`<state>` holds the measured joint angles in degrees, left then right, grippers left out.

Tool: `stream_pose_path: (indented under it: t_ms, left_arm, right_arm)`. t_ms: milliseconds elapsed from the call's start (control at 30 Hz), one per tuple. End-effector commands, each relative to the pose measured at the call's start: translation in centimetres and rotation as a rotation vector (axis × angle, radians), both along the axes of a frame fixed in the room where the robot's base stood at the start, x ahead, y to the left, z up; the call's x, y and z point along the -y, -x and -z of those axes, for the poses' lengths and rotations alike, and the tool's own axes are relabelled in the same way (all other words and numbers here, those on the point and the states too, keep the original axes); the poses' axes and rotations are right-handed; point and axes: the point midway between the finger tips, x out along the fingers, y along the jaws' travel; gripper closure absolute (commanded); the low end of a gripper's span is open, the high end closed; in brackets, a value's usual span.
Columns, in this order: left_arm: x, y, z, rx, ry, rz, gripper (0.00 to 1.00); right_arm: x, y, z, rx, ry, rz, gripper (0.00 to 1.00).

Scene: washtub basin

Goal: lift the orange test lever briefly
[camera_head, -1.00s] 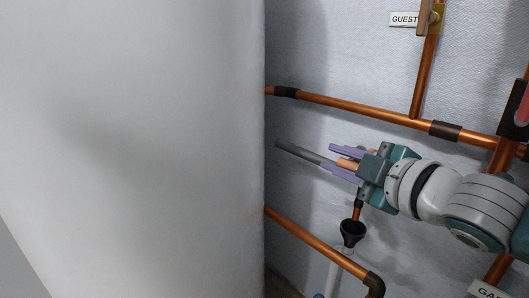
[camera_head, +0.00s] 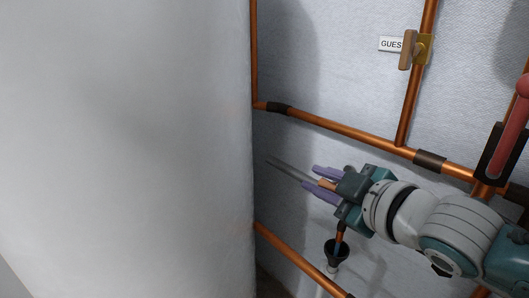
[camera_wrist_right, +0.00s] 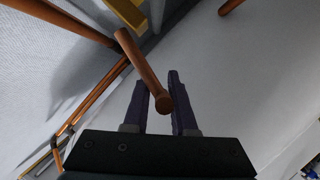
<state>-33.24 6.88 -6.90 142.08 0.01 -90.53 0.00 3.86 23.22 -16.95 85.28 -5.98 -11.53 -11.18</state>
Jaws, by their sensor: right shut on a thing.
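The orange test lever (camera_head: 326,184) shows as a short orange-brown piece between the purple fingers of my right gripper (camera_head: 322,183) in the head view. In the right wrist view the lever (camera_wrist_right: 143,70) is a round-ended rod slanting down between the two fingertips of the gripper (camera_wrist_right: 160,92). The right gripper is shut on the lever, and its fingers point left. The lever's mount is mostly hidden in the head view. My left gripper is not in view.
A pale wall (camera_head: 125,150) fills the left. Copper pipes run above (camera_head: 330,130) and below (camera_head: 290,250) the gripper. A black funnel (camera_head: 336,250) sits under it. A red handle (camera_head: 512,125) is at right, a brown valve handle (camera_head: 405,50) by the "GUEST" label (camera_head: 389,44).

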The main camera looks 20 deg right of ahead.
Motion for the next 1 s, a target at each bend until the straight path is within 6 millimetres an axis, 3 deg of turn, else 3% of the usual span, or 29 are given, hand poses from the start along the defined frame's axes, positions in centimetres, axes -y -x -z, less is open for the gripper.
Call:
stream_pose_path:
  t_ms: [33,300,1000]
  left_arm:
    - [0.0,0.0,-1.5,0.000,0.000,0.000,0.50]
    - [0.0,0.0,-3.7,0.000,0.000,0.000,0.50]
    - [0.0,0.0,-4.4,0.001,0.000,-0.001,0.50]
  right_arm:
    - [0.2,0.1,-0.8,-0.020,-0.027,0.003,1.00]
    - [0.1,0.1,-1.4,-0.077,-0.173,0.005,1.00]
    - [-0.1,0.2,-1.4,-0.109,-0.250,0.004,1.00]
